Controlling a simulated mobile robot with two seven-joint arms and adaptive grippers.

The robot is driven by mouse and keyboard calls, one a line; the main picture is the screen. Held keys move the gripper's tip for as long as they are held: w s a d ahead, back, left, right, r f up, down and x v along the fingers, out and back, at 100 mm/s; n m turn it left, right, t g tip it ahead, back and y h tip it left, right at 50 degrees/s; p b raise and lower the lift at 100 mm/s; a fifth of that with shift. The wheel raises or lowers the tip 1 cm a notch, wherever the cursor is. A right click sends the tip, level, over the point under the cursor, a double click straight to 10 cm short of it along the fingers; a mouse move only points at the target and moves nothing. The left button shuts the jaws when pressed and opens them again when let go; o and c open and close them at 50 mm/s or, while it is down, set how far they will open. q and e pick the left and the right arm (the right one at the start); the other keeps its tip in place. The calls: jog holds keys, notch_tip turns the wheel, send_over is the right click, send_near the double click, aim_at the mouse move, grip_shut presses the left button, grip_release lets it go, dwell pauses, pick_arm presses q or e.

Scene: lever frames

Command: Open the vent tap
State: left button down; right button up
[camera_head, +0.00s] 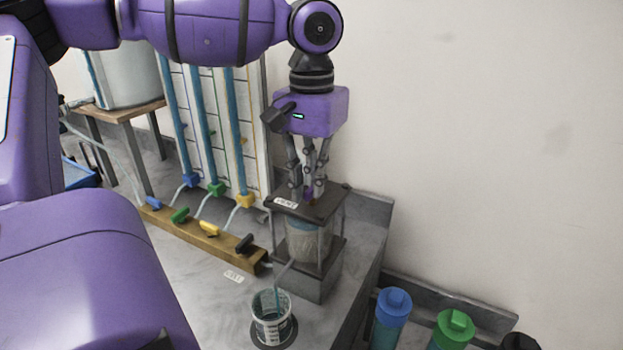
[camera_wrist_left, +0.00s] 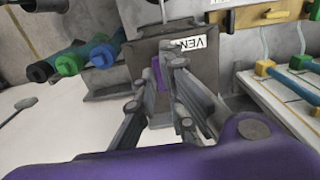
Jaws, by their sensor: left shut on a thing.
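The vent tap (camera_head: 309,194) shows as a small purple piece on the dark top plate of a framed vessel (camera_head: 308,242). A white label on that plate reads VENT in the left wrist view (camera_wrist_left: 190,43). My left gripper (camera_head: 308,190) points down from above and is shut on the tap. In the left wrist view the purple tap (camera_wrist_left: 158,72) shows between the fingertips, partly hidden by them. Whether the tap is turned open or shut I cannot tell. My right gripper is not in view.
A wooden block (camera_head: 205,232) with blue, green, yellow and black taps stands left of the vessel. A cup (camera_head: 270,318) with liquid stands in front. Blue (camera_head: 394,305) and green (camera_head: 454,330) capped cylinders stand right. Tall blue tubes (camera_head: 203,130) rise behind.

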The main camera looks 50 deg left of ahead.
pick_arm(q)
jog(key=c, duration=1.8)
grip_release()
jog(key=shift+c, duration=0.2)
notch_tip(320, 180, up, 12)
